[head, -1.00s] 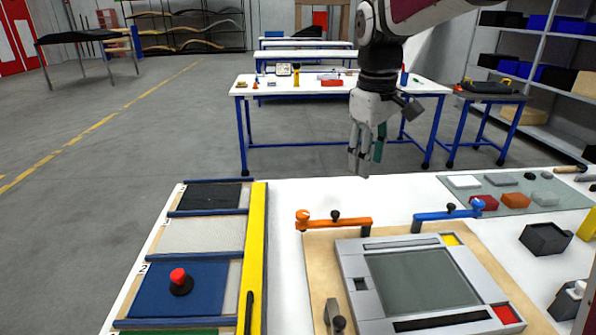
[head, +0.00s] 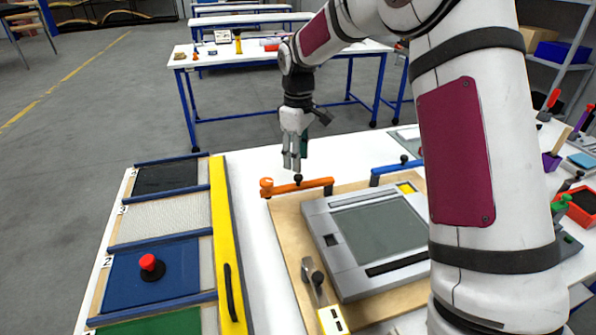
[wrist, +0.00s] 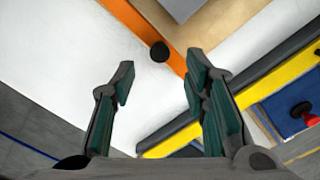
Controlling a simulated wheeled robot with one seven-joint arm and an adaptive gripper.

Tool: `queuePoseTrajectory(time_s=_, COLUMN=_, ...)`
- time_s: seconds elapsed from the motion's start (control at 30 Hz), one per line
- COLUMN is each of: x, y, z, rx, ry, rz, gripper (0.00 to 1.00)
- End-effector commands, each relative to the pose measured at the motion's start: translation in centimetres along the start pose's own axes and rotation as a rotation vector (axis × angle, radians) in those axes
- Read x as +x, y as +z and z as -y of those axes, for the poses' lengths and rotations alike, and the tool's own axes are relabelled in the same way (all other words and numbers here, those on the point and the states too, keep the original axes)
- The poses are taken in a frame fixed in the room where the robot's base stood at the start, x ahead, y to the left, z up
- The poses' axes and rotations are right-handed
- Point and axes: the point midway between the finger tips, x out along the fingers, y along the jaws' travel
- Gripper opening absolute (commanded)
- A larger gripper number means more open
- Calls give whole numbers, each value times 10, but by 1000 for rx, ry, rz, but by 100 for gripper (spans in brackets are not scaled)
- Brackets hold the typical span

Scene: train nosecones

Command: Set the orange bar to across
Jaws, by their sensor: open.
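The orange bar (head: 312,187) lies along the back edge of the wooden board (head: 285,224), with a round orange end at its left and a black knob (head: 298,179) on top near its middle. My gripper (head: 292,169) points down just above the black knob in the head view. In the wrist view my gripper (wrist: 158,88) has its fingers apart with nothing between them. There the orange bar (wrist: 178,62) runs diagonally beyond the fingertips, and the black knob (wrist: 159,51) shows between and ahead of them. No touch is visible.
A blue bar (head: 388,171) is at the right on the same board, beside a grey framed panel (head: 322,229). A yellow rail (head: 221,235) and trays with a red knob (head: 148,261) are at left. White table shows between them.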

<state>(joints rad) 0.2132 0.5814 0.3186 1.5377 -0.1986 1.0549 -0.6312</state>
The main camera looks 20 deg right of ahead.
Motion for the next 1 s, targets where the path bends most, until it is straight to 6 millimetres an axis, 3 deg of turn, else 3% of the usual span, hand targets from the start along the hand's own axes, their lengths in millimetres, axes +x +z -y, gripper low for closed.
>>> queuePoseTrajectory(time_s=0.1, x=22, y=1, z=1, rx=0, ry=-3, rz=3, gripper=41)
queuePoseTrajectory(time_s=0.3, x=45, y=0, z=0, rx=0, ry=-1, rz=1, gripper=41)
queuePoseTrajectory(time_s=0.7, x=53, y=0, z=0, rx=0, ry=1, rz=0, gripper=41)
queuePoseTrajectory(time_s=0.73, x=53, y=0, z=0, rx=0, ry=1, rz=0, gripper=39)
queuePoseTrajectory(time_s=0.9, x=53, y=0, z=0, rx=0, ry=1, rz=0, gripper=0)
queuePoseTrajectory(time_s=1.0, x=53, y=0, z=0, rx=0, ry=1, rz=0, gripper=0)
